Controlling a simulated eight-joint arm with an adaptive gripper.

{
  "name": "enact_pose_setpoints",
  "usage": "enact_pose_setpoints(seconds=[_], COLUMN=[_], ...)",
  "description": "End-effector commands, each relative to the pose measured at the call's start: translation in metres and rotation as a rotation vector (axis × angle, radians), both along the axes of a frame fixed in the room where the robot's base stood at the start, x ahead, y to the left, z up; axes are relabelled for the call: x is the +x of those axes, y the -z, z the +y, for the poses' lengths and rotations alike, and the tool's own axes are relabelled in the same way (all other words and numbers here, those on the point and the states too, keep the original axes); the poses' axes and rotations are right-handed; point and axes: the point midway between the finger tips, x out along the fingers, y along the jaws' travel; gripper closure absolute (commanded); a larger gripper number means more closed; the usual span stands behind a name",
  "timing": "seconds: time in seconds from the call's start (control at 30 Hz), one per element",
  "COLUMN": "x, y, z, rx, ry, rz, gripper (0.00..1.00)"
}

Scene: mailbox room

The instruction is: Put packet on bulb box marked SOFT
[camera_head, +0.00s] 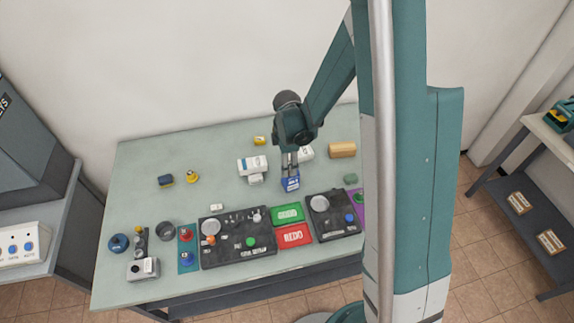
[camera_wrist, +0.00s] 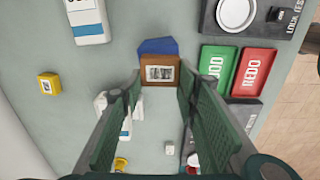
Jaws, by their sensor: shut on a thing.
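My gripper (camera_head: 290,160) points down over the table's middle. In the wrist view its fingers (camera_wrist: 160,82) are shut on a small item with a brown, labelled face, which I take as the packet (camera_wrist: 160,73). A blue surface (camera_wrist: 157,46) shows just beyond the brown face; I cannot tell if it belongs to the same item. In the head view a blue item with white marks (camera_head: 290,184) is at the fingertips. A white box (camera_head: 252,165) stands to the left and another white box (camera_head: 306,152) is just behind the gripper at right. Markings are too small to read, SOFT included.
A green tray (camera_head: 287,213) and red REDO tray (camera_head: 294,235) lie in front, between black panels (camera_head: 238,238). A tan block (camera_head: 342,149) is at the right, a small yellow box (camera_head: 260,140) at the back. The table's back left is mostly clear.

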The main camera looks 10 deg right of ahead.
Motion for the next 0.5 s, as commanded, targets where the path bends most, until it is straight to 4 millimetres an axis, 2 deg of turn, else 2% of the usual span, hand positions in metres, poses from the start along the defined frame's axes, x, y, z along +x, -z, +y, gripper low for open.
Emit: enact_pose_setpoints(seconds=[0.37, 0.4, 0.5], x=[0.0001, 0.0002, 0.0002], y=[0.0038, 0.0032, 0.0027], z=[0.0000, 0.0000, 0.0000], rx=[0.000, 0.000, 0.000], ry=[0.000, 0.000, 0.000], rz=[0.000, 0.000, 0.000], gripper=[0.81, 0.65, 0.54])
